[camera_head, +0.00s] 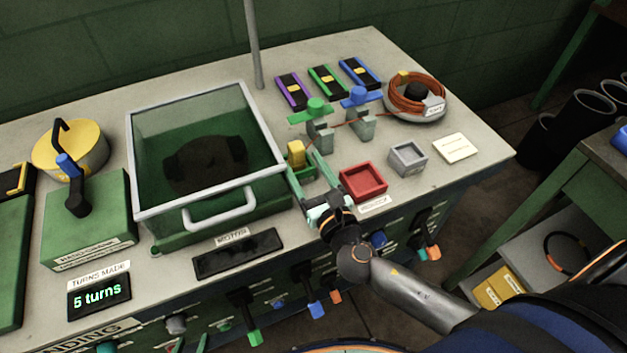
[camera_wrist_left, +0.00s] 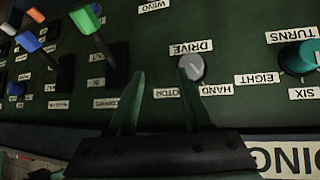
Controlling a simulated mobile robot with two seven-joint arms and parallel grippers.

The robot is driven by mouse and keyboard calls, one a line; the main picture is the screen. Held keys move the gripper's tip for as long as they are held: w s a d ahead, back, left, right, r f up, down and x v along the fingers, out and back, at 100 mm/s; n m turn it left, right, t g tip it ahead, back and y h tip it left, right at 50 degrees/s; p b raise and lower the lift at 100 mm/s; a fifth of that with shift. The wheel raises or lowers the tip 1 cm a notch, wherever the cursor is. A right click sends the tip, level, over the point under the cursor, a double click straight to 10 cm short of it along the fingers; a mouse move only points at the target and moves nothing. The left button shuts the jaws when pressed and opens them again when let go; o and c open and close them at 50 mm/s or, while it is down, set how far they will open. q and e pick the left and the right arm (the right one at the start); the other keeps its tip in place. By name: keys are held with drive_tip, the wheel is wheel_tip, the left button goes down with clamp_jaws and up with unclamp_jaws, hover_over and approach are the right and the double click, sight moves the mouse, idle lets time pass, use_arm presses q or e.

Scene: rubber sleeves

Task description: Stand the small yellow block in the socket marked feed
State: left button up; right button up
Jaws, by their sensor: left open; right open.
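The small yellow block (camera_head: 296,153) stands upright in or on a small green socket (camera_head: 306,171) beside the clear-lidded box. My right gripper (camera_head: 304,172) is open, its fingers over the green socket just in front of the block; I cannot tell whether they touch it. A red socket (camera_head: 363,181) and a grey socket (camera_head: 407,158) stand to the right. The label below the red one is too small to read, and I cannot read a feed mark. My left gripper (camera_wrist_left: 160,82) is open and empty before the labelled front panel in the left wrist view.
The lidded box (camera_head: 218,207) with a dark thing inside stands left of the green socket. Green and blue clamps (camera_head: 318,130), a coil of orange wire (camera_head: 417,92) and a pale card (camera_head: 456,148) are to the right and behind. Levers stick out of the bench front.

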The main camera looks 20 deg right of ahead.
drive_tip(key=shift+s+d, duration=0.1)
drive_tip(key=shift+s, duration=2.1)
drive_tip(key=shift+o, duration=0.3)
